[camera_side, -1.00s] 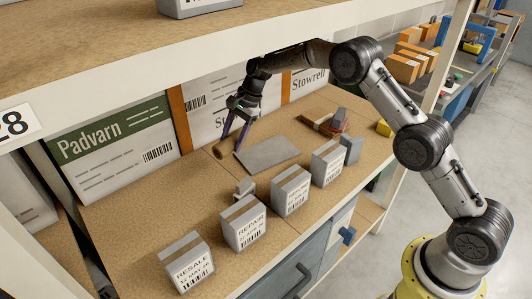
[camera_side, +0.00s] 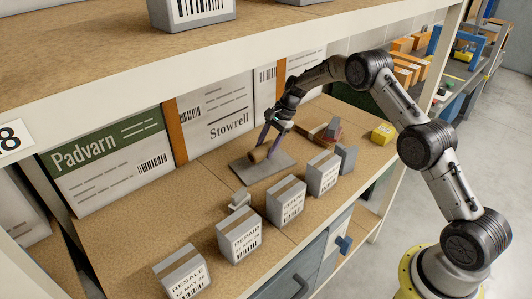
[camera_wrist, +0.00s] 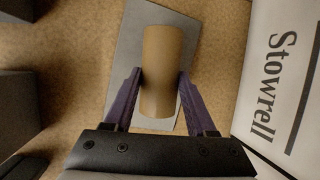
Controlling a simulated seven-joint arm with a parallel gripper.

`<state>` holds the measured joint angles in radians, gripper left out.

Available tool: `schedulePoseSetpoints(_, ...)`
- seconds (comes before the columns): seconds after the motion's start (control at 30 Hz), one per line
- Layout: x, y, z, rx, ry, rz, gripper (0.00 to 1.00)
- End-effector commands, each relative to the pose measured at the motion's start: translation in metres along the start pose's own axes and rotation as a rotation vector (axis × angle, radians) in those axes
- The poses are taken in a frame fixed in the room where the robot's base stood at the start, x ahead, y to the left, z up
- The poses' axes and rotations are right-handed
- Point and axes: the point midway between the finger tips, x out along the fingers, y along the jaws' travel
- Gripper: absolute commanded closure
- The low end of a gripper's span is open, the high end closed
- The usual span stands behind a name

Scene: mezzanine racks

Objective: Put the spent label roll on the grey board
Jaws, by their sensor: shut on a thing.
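The spent label roll (camera_side: 258,155) is a plain brown cylinder. My gripper (camera_side: 266,147), with purple fingers, is shut on it. In the wrist view the roll (camera_wrist: 158,60) sits between the two fingers (camera_wrist: 158,82), one on each side. The grey board (camera_side: 278,167) is a flat slab on the brown shelf, and the roll is over it. In the wrist view the board (camera_wrist: 190,35) shows behind the roll. I cannot tell whether the roll touches the board or hangs just above it.
A row of labelled grey boxes (camera_side: 239,240) stands along the front edge. A small grey item (camera_side: 240,200) sits between them and the board. Reddish-brown items (camera_side: 320,133) and a yellow box (camera_side: 383,133) lie to the right. Large cartons (camera_side: 215,115) stand behind; a shelf overhangs.

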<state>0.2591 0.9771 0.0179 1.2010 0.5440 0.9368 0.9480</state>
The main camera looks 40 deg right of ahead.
Motion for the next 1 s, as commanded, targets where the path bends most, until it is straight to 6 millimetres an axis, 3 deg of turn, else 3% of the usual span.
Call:
schedulePoseSetpoints(0.13,0.019,0.005,-0.007,0.001,-0.001,0.003,0.97)
schedulePoseSetpoints(0.53,0.023,0.005,-0.009,0.0,0.0,0.001,0.97)
schedulePoseSetpoints(0.57,0.023,0.005,-0.009,0.0,0.0,0.001,0.38)
schedulePoseSetpoints(0.6,0.023,0.005,-0.009,0.0,0.0,0.001,0.31)
schedulePoseSetpoints(0.7,0.023,0.005,-0.009,0.0,0.0,0.001,0.14)
schedulePoseSetpoints(1.0,0.021,0.005,-0.009,-0.001,0.0,0.001,0.14)
